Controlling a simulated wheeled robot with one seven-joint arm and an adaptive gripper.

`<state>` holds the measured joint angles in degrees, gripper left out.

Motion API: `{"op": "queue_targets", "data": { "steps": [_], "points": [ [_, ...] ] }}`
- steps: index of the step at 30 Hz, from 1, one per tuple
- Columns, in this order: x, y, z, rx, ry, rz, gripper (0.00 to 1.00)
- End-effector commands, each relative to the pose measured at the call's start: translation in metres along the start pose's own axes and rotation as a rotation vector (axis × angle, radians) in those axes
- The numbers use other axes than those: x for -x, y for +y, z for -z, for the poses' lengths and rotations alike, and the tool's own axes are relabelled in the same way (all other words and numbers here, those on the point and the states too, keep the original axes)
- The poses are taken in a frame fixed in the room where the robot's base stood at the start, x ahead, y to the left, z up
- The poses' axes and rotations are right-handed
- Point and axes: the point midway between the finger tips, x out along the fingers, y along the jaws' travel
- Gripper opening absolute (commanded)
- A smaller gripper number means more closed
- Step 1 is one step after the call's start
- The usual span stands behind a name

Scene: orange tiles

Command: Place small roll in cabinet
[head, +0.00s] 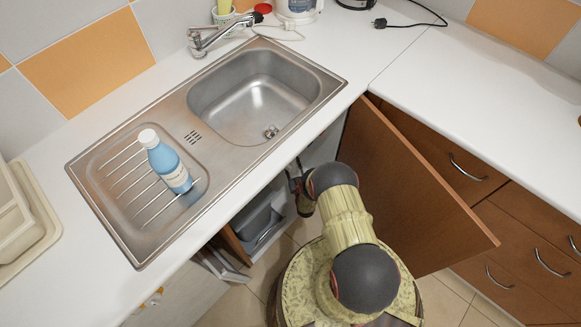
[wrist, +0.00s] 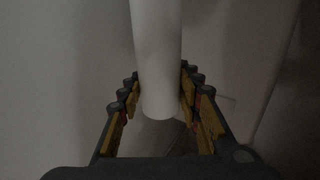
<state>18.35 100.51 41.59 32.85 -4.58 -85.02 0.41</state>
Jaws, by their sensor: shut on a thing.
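In the wrist view a small pale roll (wrist: 158,70) stands between the two fingers of my gripper (wrist: 160,95). The fingers are shut on it, one on each side, and its upper end runs out of the picture. In the head view my arm reaches down under the counter into the open cabinet (head: 262,222) below the sink. My gripper and the roll are hidden there in the head view. A brown cabinet door (head: 410,190) stands open to the right of my arm.
The wrist view is dark, with pale surfaces around the gripper. In the cabinet opening a grey bin (head: 258,222) shows. Above are the steel sink (head: 205,130) and a blue bottle (head: 166,162). Closed drawers (head: 535,245) are at the right.

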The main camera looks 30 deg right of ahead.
Motion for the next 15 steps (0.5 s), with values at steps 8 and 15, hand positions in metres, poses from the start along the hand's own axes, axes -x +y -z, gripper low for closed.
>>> {"op": "queue_targets", "data": {
  "steps": [8,15],
  "points": [
    [-0.013,-0.001,-0.018,0.0,0.001,0.001,0.07],
    [-0.012,-0.001,-0.046,0.0,-0.001,0.0,0.07]
  ]
}}
